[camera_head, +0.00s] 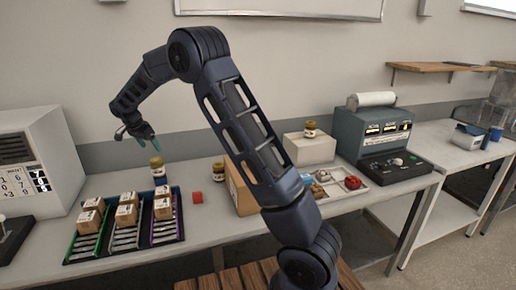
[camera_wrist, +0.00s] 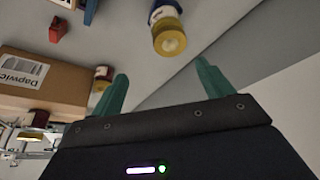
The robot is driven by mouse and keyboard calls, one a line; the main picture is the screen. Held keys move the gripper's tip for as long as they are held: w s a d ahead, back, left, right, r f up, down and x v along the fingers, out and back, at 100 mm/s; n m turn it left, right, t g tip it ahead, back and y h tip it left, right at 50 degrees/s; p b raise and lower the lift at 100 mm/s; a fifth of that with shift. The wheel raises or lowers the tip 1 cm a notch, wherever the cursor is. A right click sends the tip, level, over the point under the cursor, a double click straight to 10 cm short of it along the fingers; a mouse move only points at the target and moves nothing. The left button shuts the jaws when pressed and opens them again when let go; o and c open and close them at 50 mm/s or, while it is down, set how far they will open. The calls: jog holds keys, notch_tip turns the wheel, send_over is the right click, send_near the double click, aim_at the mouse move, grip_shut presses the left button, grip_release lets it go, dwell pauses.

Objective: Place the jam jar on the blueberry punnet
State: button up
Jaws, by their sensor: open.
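A gold-lidded jar with a pale label (camera_head: 157,167) stands upright at the back of the bench, just behind the trays. A small blue thing (camera_head: 160,181) is directly under it in the picture, perhaps the punnet; I cannot tell whether the jar rests on it. A second gold-lidded jar, with a dark red label (camera_head: 218,172), stands to the right beside a cardboard box. I cannot tell for sure which is the jam jar. My gripper (camera_head: 147,141) is open and empty, above and slightly left of the pale jar. In the wrist view, the pale jar (camera_wrist: 169,40) is beyond its fingers (camera_wrist: 162,88).
Trays with small cartons (camera_head: 126,214) lie left of centre. A third jar (camera_head: 310,129) stands on a white box (camera_head: 309,149). A grey machine (camera_head: 378,140) is at right.

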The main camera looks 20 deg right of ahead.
jog(key=s+d+r+n+y, duration=0.1)
jog(key=s+d+r, duration=0.4)
jog(key=d, duration=0.4)
jog(key=s+d+r+n, duration=0.1)
jog(key=s+d+r, duration=0.4)
jog(key=d, duration=0.4)
jog(key=s+d+r+n+y, duration=0.1)
jog(key=s+d+r+n, duration=0.1)
jog(key=s+d+r, duration=0.6)
jog(key=s+d+f+n, duration=0.1)
jog(key=s+d+f, duration=0.1)
jog(key=s+d, duration=0.3)
jog(key=s+d+f+n+t, duration=0.1)
jog(key=s+d, duration=0.4)
jog(key=s, duration=0.6)
jog(key=s+d+f+n+y, duration=0.1)
jog(key=s+d+f+n, duration=0.1)
jog(key=s+d, duration=0.3)
jog(key=s+f, duration=0.1)
jog(key=s, duration=0.2)
jog(key=shift+s+f+n, duration=0.2)
jog(key=shift+n, duration=0.1)
